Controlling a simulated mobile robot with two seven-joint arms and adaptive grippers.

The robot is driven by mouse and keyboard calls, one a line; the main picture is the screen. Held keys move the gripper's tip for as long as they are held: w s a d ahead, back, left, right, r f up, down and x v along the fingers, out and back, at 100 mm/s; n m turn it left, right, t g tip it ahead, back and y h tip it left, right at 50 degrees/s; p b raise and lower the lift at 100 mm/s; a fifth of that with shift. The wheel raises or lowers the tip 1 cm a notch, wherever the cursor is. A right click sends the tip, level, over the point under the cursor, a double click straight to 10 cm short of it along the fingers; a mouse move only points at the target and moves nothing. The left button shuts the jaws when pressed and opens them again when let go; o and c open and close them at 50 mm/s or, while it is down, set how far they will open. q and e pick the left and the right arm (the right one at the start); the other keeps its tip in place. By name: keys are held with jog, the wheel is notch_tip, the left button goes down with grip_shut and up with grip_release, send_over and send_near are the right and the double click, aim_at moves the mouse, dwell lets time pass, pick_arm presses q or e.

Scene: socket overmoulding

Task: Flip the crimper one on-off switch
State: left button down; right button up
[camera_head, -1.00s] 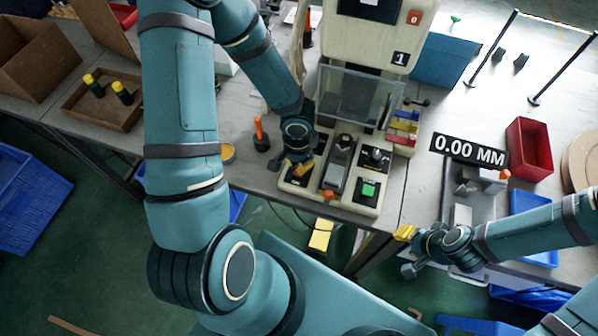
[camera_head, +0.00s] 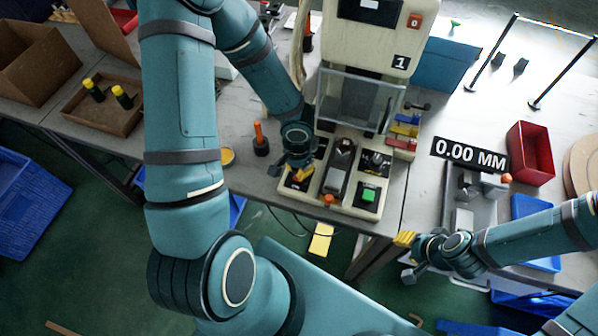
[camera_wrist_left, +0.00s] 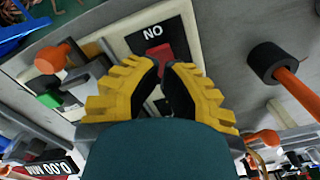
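Crimper one (camera_head: 360,100) is a cream press marked 1, with a clear guard over its front. Its low front base carries a black switch plate on the left and a green button (camera_head: 368,194) on the right. My left gripper (camera_head: 302,175) is over the switch plate. In the left wrist view, the red on-off switch (camera_wrist_left: 158,52) shows beside an upside-down ON label, just beyond the yellow fingertips (camera_wrist_left: 163,66). The fingertips are nearly together with nothing held; contact with the switch is unclear. My right gripper (camera_head: 404,238) looks shut and empty, off the bench's front edge.
An orange-handled tool in a black holder (camera_head: 260,139) stands left of the left gripper. A red bin (camera_head: 529,152) and a grey fixture with a 0.00 MM display (camera_head: 470,154) are at the right. A brown tray (camera_head: 75,108) sits at the left.

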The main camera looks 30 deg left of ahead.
pick_arm(q)
jog(key=shift+f+b, duration=1.8)
jog(key=shift+b, duration=0.3)
dwell(1.6)
jog(key=shift+r, duration=0.1)
jog(key=shift+r+p, duration=2.6)
jog(key=shift+r, duration=0.85)
